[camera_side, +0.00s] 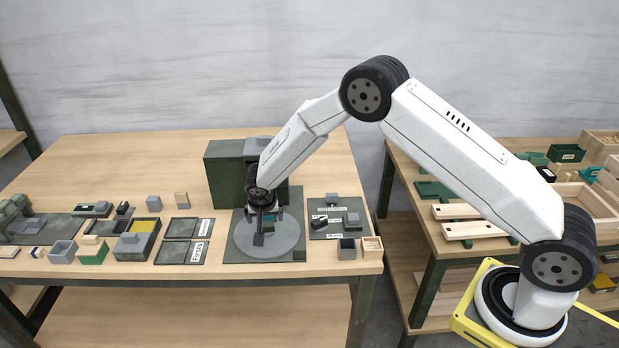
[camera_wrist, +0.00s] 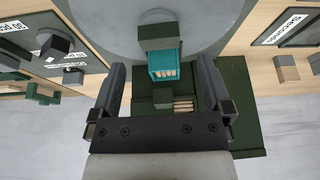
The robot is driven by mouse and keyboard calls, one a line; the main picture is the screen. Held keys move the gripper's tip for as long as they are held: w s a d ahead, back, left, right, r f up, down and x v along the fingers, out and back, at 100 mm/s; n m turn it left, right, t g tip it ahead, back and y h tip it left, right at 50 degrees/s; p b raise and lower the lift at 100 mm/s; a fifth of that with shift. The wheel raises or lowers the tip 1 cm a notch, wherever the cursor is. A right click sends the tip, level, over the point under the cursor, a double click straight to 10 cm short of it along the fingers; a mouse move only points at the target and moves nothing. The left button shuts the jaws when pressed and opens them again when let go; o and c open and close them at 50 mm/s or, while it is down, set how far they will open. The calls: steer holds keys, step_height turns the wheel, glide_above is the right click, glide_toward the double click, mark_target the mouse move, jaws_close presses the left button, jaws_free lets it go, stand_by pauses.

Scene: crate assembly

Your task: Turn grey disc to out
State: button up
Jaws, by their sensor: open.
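The grey disc (camera_side: 288,236) lies flat on a dark green base plate (camera_side: 238,256) at the front of the table. In the wrist view the disc (camera_wrist: 105,25) fills the top. A small teal crate (camera_wrist: 163,66) with pale contents shows just below that block, between my fingers in the picture. My gripper (camera_side: 262,228) points down over the disc. In the wrist view my gripper (camera_wrist: 161,68) is open, fingers wide apart, with nothing visibly clamped. Its height above the disc is hard to tell.
A large dark green box (camera_side: 226,172) stands right behind the disc. Labelled dark trays (camera_side: 184,252) lie to the left. A dark mat (camera_side: 330,230) with small blocks lies to the right. Two small open boxes (camera_side: 347,249) sit at the front edge.

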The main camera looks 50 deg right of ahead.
mark_target(266, 225)
steer(key=shift+x, duration=2.15)
steer(key=shift+c, duration=0.2)
jaws_close()
